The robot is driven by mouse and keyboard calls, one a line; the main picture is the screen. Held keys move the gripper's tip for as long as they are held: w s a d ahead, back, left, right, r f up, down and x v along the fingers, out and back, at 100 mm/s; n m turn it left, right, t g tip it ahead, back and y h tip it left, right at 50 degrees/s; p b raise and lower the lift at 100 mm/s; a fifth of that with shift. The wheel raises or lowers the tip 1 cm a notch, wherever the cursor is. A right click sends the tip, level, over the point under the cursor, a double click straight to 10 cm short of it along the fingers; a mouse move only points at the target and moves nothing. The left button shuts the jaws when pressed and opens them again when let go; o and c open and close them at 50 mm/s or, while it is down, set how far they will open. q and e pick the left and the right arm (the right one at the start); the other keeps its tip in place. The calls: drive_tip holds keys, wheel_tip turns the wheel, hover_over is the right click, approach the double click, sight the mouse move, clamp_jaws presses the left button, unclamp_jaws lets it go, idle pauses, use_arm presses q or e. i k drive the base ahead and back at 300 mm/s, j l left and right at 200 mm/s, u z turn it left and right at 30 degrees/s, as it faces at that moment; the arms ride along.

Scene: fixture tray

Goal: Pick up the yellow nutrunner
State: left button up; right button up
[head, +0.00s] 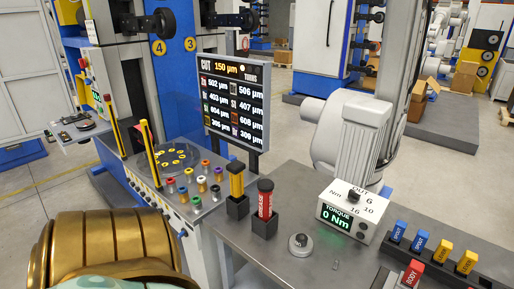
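A yellow tool with a dark band and dark top (237,182) stands upright in a dark square holder on the near grey bench, left of the red grease tube. I take it for the yellow nutrunner; no label on it is readable. Its lower end is hidden in the holder. A large gold and pale green part of my own arm fills the lower left corner. Neither gripper's fingers show in the head view.
A red tube marked GREASE (265,203) stands in its own holder close by. A torque box (353,210) reads 0 Nm at the right. Blue, yellow and red blocks stand at the right. A display screen (234,103) rises behind. Several coloured knobs sit left.

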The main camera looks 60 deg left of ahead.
sight(236, 168)
drive_tip(key=u, duration=2.05)
